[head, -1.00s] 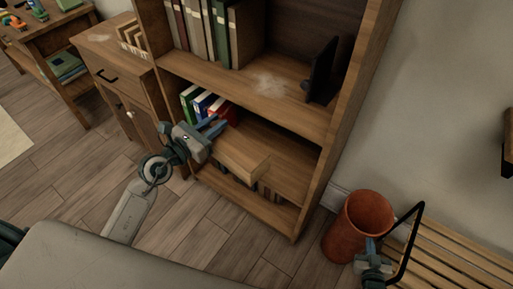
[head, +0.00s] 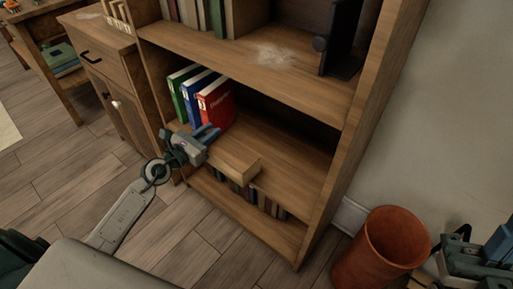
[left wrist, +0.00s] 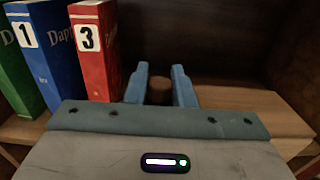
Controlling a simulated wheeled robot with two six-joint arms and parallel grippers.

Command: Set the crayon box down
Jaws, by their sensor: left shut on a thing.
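A light-brown wooden box (head: 235,158), which I take to be the crayon box, is at the front of the bookcase's middle shelf (head: 280,160). My left gripper (head: 207,138) is shut on its left end. The box overlaps the shelf's front edge in the head view; I cannot tell whether it touches the board. In the left wrist view my left fingers (left wrist: 160,88) have a brown thing between them, and the rest of the box is hard to tell from the wood. Part of my right arm (head: 480,258) shows at the lower right, its jaws unclear.
Green, blue and red binders (head: 215,104) stand at the left of the middle shelf, close to my left gripper. The shelf is bare to their right. Dark books (head: 262,200) stand on the shelf below. A reddish-brown bin (head: 378,248) stands on the floor right of the bookcase.

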